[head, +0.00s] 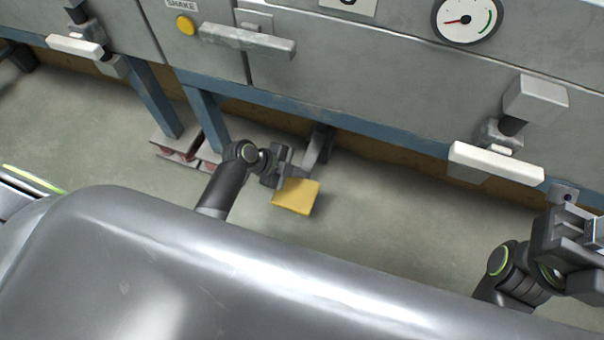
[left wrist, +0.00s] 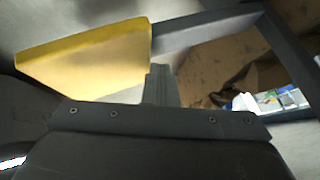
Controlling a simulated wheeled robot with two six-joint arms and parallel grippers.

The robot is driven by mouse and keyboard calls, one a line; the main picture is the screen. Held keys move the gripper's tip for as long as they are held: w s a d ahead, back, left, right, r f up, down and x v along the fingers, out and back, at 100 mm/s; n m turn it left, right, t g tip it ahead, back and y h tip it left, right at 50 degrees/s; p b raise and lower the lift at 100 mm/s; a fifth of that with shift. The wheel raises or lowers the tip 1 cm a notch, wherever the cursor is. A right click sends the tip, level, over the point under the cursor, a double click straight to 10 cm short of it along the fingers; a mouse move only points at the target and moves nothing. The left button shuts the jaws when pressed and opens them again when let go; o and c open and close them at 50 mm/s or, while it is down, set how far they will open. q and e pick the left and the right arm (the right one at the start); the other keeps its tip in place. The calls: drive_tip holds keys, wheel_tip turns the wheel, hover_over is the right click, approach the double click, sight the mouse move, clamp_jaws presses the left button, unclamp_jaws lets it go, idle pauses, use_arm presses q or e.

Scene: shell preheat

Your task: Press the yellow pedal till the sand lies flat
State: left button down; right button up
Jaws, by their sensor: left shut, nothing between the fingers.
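The yellow pedal (head: 297,197) sticks out low under the machine on a dark lever arm (head: 318,146). My left gripper (head: 284,170) is shut and empty at the pedal's upper left edge in the head view. In the left wrist view the pedal (left wrist: 90,66) lies just left of the shut fingers (left wrist: 160,86). I cannot tell whether they touch it. My right gripper (head: 572,238) is at the right edge of the head view, well away from the pedal; its finger opening is unclear. No sand shows.
The grey machine (head: 360,75) carries a yellow button (head: 185,26) under a SHAKE label, a gauge (head: 467,18) with its needle pointing left, and protruding handles (head: 496,163). Blue legs (head: 152,98) stand left of the pedal. Bare floor (head: 400,220) lies right of it.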

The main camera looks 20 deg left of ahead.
sight(293, 180)
use_arm(q)
drive_tip(key=shift+s+f+b, duration=0.2)
drive_tip(key=shift+f+b, duration=0.6)
drive_tip(key=shift+f, duration=0.3)
drive_tip(key=shift+s+f+b, duration=0.2)
drive_tip(key=shift+f+b, duration=0.55)
drive_tip(key=shift+f, duration=0.3)
idle(1.3)
drive_tip(key=shift+r, duration=0.1)
drive_tip(key=shift+w+r+p, duration=0.1)
drive_tip(key=shift+r+p, duration=2.3)
drive_tip(key=shift+r, duration=0.1)
drive_tip(key=shift+r+p, duration=0.3)
drive_tip(key=shift+r, duration=0.2)
drive_tip(key=shift+w, duration=0.1)
drive_tip(key=r+p, duration=0.4)
drive_tip(key=r, duration=0.1)
drive_tip(key=shift+w+r, duration=0.1)
drive_tip(key=shift+w, duration=0.15)
